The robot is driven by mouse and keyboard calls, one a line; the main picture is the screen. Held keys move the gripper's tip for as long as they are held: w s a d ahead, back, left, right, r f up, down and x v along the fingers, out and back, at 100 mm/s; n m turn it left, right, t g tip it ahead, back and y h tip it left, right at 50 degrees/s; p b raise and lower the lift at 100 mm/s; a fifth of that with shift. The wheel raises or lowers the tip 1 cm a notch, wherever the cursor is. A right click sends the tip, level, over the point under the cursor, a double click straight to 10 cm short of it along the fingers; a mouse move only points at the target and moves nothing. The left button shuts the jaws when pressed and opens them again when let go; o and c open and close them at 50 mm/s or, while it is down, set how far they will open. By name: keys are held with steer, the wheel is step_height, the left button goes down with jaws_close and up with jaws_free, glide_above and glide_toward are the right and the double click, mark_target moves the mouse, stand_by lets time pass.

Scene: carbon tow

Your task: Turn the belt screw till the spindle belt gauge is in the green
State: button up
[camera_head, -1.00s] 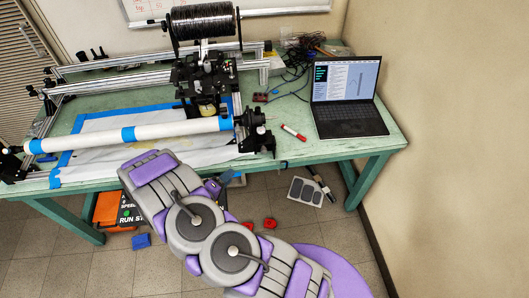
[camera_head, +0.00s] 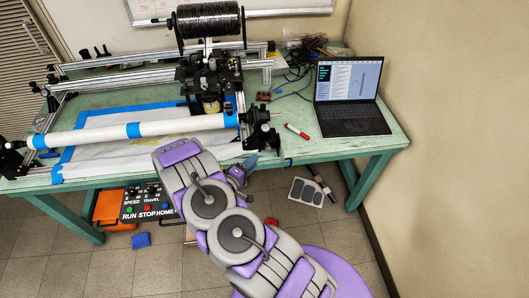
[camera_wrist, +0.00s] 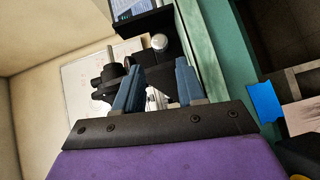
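The winding machine stands on the green table, with its white spindle tube (camera_head: 95,138) wrapped in blue tape bands. The black spindle end assembly (camera_head: 260,132) is at the tube's right end. My gripper (camera_head: 250,163) is just below and in front of this assembly, at the table's front edge. In the wrist view my two blue fingers (camera_wrist: 158,82) are apart with nothing held. Black machine parts (camera_wrist: 112,82) show beyond the left finger, and a pale round knob (camera_wrist: 159,42) shows above the gap. I cannot make out the belt screw or the gauge's reading.
A laptop (camera_head: 352,100) and a red marker (camera_head: 297,131) lie right of the machine. A control box (camera_head: 148,203) with RUN and STOP labels is under the table. A blue block (camera_head: 141,240) and a pedal (camera_head: 305,191) are on the floor.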

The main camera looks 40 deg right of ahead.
mark_target(267, 150)
steer(key=x, duration=0.6)
steer(key=b+x, duration=0.1)
steer(key=x, duration=0.2)
steer(key=shift+s+d+f, duration=0.15)
steer(key=shift+s+d, duration=0.1)
steer(key=shift+a+r, duration=0.25)
steer(key=shift+a, duration=0.55)
steer(key=shift+d+f, duration=0.15)
steer(key=shift+d, duration=0.5)
steer(key=c, duration=0.4)
steer(key=shift+d, duration=0.1)
steer(key=shift+c, duration=1.3)
steer(key=shift+f, duration=0.1)
jaws_close()
steer(key=shift+a, duration=0.35)
